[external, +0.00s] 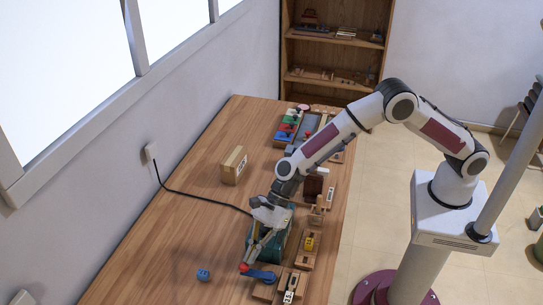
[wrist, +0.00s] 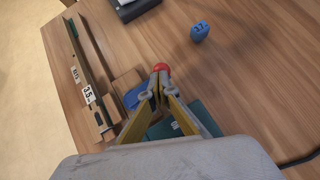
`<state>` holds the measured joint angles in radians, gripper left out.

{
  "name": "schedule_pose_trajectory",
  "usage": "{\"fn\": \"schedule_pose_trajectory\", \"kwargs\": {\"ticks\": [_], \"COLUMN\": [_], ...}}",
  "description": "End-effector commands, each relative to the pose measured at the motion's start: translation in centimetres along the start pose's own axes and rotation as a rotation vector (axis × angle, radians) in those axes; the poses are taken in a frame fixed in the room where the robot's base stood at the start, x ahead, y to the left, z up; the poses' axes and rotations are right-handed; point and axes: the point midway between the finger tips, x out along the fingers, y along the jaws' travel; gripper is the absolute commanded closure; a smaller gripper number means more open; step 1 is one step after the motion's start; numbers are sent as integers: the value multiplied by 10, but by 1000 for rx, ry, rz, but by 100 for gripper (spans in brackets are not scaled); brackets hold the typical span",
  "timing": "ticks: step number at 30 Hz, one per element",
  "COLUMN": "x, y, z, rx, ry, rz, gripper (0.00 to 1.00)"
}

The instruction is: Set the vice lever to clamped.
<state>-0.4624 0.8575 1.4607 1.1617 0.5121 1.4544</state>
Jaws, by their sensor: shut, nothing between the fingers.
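A blue part (external: 263,276) with a red ball knob (external: 244,267) sits on a wooden block at the near end of the table. I take it for the vice lever, but no label confirms this. In the wrist view the red knob (wrist: 161,67) is just beyond my fingertips, and the blue part (wrist: 134,97) is left of them, partly hidden. My gripper (external: 249,257) is shut and empty, pointing down close to the knob. It also shows in the wrist view (wrist: 157,84). I cannot tell whether the fingertips touch the knob, or the lever's exact setting.
A teal box (external: 283,241) stands under my gripper. A small blue block (external: 203,274) lies to the left, with bare table around it. Wooden fixtures, one with a yellow part (external: 309,242), line the right edge. A black cable (external: 200,197) and a wooden box (external: 234,165) are farther back.

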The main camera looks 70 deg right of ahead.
Motion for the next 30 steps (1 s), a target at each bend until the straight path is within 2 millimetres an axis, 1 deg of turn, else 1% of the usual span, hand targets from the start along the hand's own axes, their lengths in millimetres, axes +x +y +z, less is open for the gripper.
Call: {"fn": "schedule_pose_trajectory", "kwargs": {"ticks": [9,19,30], "x": [2,6,14], "y": [0,1,4], "z": [2,6,15], "rx": [-33,-32,-32], "ry": [0,0,0], "rz": [30,30,30], "gripper": [100,100,100]}}
